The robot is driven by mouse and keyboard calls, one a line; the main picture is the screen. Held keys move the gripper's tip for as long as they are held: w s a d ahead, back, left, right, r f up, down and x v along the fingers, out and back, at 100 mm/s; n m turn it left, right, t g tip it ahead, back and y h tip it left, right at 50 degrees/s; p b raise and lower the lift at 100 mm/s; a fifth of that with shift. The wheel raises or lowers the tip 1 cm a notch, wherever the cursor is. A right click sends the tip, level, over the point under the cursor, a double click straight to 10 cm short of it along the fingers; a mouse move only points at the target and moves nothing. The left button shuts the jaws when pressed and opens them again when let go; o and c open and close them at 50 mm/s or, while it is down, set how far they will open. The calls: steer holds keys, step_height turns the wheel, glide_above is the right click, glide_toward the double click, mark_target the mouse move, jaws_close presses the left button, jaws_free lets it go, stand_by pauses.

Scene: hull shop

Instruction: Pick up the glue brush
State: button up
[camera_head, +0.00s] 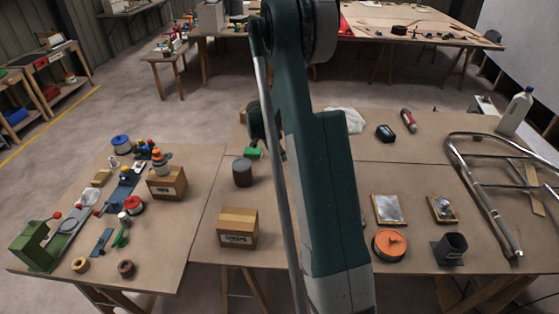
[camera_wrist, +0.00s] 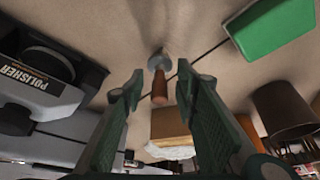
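A small tool with an orange-brown handle (camera_wrist: 159,92) and a grey head (camera_wrist: 159,60) lies on the brown tabletop in the wrist view. It looks like the glue brush, but its bristles are not clear. My gripper (camera_wrist: 158,80) is open and empty, its two green-padded fingers spread to either side of the handle in the picture. Whether the fingertips are level with the handle or above it, I cannot tell. In the head view, my arm covers the middle of the table, and neither the brush nor my fingertips can be made out.
A grey and black polisher (camera_wrist: 40,85) is left of my fingers. A green box (camera_wrist: 275,27), a dark brown can (camera_wrist: 285,110) and a cardboard box (camera_wrist: 168,125) are to the right and below. The head view shows a boxed carton (camera_head: 238,228) and an orange-topped tin (camera_head: 390,244).

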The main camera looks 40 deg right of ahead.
steer(key=shift+f, duration=0.1)
stand_by(0.5)
steer(key=c, duration=0.9)
steer(key=shift+c, duration=0.2)
steer(key=shift+r+p, duration=0.6)
steer(key=shift+r, duration=4.45)
